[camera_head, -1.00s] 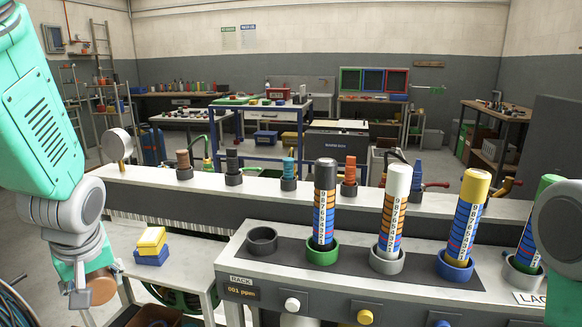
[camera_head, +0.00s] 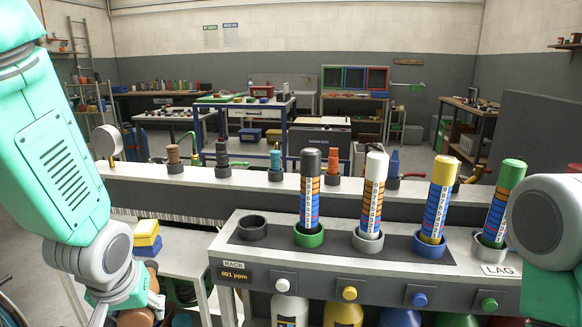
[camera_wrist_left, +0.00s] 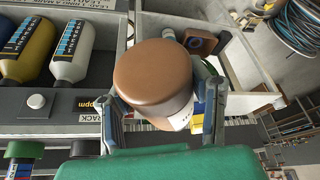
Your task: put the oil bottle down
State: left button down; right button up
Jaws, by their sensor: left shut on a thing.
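My left gripper (camera_wrist_left: 163,112) is shut on the oil bottle (camera_wrist_left: 155,72), with one finger on each side of it. In the left wrist view the bottle shows a broad round brown end, and part of a pale label shows on its side. In the head view only a brown part of the bottle (camera_head: 134,318) shows at the bottom edge, under my left arm, and the gripper is mostly cut off there. The bottle's far end is hidden. My right gripper is out of view; only a grey link of my right arm shows at the right.
A rack (camera_head: 400,275) holds several upright cylinders in coloured rings, and one dark ring (camera_head: 253,227) at its left is empty. Bottles stand below the rack. A pale side table (camera_head: 180,268) carries yellow and blue boxes (camera_head: 147,240). A long ledge (camera_head: 270,188) runs behind.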

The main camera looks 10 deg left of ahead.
pick_arm(q)
jog(key=s+d+f+m+h, duration=0.1)
jog(key=s+d+f+m, duration=0.2)
jog(key=d+f, duration=0.3)
jog(key=shift+s+d+f+m+t+h, duration=0.35)
jog(key=shift+s+f, duration=0.2)
jog(key=shift+f, duration=0.35)
